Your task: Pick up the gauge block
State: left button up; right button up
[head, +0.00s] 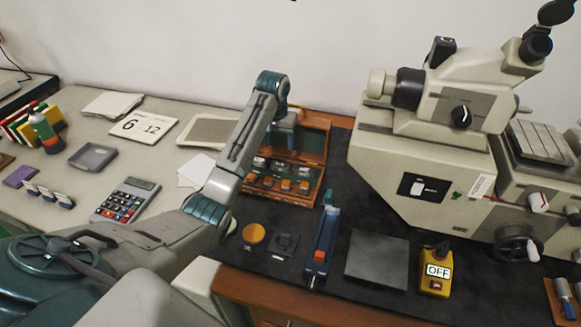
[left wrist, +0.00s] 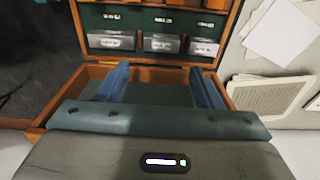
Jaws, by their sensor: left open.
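A wooden case (head: 318,190) with a raised lid stands on the dark mat. It holds several small gauge blocks (head: 286,185) in rows, some orange and some grey. In the left wrist view, labelled grey blocks (left wrist: 161,43) sit in a row in the green-lined case (left wrist: 82,38), with orange pieces (left wrist: 203,4) beyond them. Which block is meant, I cannot tell. My left gripper (head: 283,140) is over the back of the case. In the left wrist view its blue fingers (left wrist: 160,78) are spread wide, with nothing between them. My right gripper is not in view.
A large measuring machine (head: 425,180) stands right of the case. A blue stand (head: 322,240), a grey plate (head: 377,259) and a yellow OFF box (head: 436,270) lie in front. Papers (head: 197,170) and a calculator (head: 127,199) lie left.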

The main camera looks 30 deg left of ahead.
pick_arm(q)
jog(key=p, duration=0.2)
send_over(280, 164)
jog(key=s, duration=0.1)
jog(key=f, duration=0.4)
jog(key=shift+s+d+f, duration=0.15)
jog(key=shift+d+f, duration=0.1)
jog(key=shift+f, duration=0.15)
jog(key=shift+w+f, duration=0.2)
jog(key=shift+f, duration=0.1)
jog(key=f, duration=0.1)
jog(key=f+p, duration=0.1)
jog(key=f, duration=0.2)
jog(key=shift+w+a+p, duration=0.2)
jog(key=shift+w+p, duration=0.05)
jog(key=shift+p, duration=0.1)
jog(key=shift+w+f, duration=0.15)
jog(key=shift+f, duration=0.25)
jog(key=c, duration=0.8)
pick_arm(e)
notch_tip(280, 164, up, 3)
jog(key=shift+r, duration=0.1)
